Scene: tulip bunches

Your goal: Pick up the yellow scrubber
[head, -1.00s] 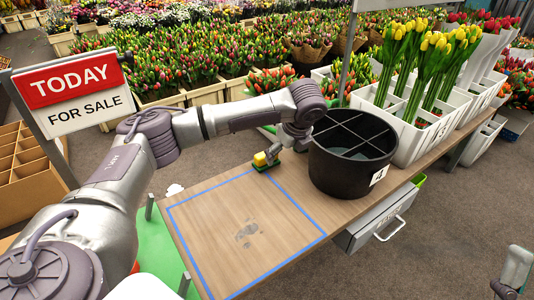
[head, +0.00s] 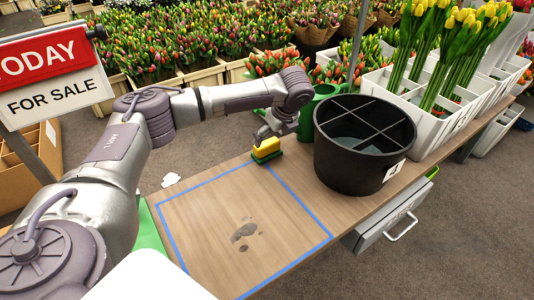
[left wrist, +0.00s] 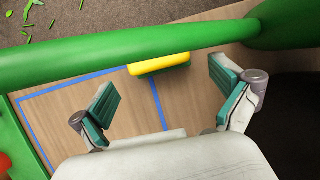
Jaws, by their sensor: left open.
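The yellow scrubber (head: 266,146), with a green underside, sits on the wooden table at the far edge of the blue-taped square in the head view. My left gripper (head: 263,134) is right above and behind it, seen small. In the left wrist view the scrubber (left wrist: 160,64) shows as a yellow block, partly hidden behind a green bar. The open left gripper (left wrist: 164,90) has its teal-padded fingers spread wide, with nothing between the pads. I cannot tell whether it touches the scrubber. My right gripper is not in view.
A black divided bucket (head: 362,150) stands right of the scrubber. A green can (head: 318,105) is close behind my left wrist. The green bar (left wrist: 130,58) crosses the left wrist view. The taped square (head: 215,205) holds only dark smudges. White tulip crates (head: 428,128) stand at the right.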

